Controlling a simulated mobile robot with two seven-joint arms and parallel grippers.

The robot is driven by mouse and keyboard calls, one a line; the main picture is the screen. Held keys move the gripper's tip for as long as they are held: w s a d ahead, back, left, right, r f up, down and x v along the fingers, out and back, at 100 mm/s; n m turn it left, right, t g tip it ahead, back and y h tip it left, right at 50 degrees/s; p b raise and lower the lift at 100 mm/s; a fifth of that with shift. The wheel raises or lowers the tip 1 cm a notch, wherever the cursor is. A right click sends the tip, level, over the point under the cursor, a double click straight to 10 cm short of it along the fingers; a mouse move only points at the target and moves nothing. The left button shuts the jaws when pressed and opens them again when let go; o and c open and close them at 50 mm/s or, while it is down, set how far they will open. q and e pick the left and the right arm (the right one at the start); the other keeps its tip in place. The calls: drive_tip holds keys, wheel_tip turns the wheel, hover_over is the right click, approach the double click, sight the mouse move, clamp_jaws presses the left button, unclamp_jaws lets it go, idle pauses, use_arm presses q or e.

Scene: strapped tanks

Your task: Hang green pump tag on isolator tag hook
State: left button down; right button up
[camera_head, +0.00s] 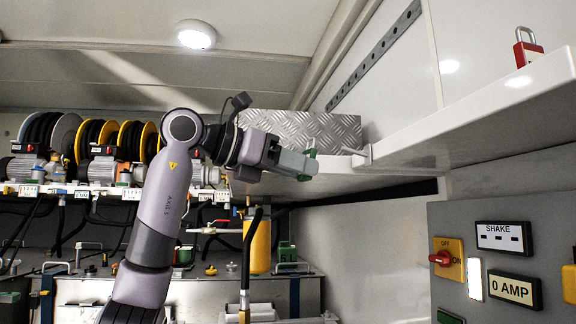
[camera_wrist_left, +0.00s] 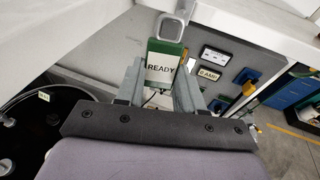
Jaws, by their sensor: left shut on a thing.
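My left gripper (camera_head: 304,165) is raised in front of the shelf's left end and shut on the green pump tag (camera_head: 311,153). In the left wrist view the tag (camera_wrist_left: 163,66) has a white label reading READY and stands between the two grey fingers (camera_wrist_left: 160,88). The white tag hook (camera_head: 360,153) sticks out to the left at the shelf edge, with a gap between it and the tag in the head view. In the wrist view a grey square piece (camera_wrist_left: 183,12) shows just above the tag; I cannot tell whether they touch. My right gripper is out of view.
A white shelf (camera_head: 455,120) runs along the right, with a red padlock (camera_head: 526,47) on it. Below is a grey panel with a red-and-yellow isolator switch (camera_head: 446,259). Hose reels (camera_head: 95,140) and a yellow cylinder (camera_head: 258,243) stand behind my arm.

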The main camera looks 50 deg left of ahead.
use_arm(q)
drive_tip(key=w+d+f, duration=0.1)
drive_tip(key=w+d, duration=0.3)
drive_tip(key=w, duration=0.4)
drive_tip(key=shift+b, duration=0.3)
idle(0.6)
drive_tip(key=shift+f, duration=0.15)
idle(0.4)
drive_tip(key=c, duration=0.6)
unclamp_jaws()
drive_tip(key=b+v, duration=0.1)
drive_tip(key=v, duration=0.6)
drive_tip(key=shift+s, duration=0.15)
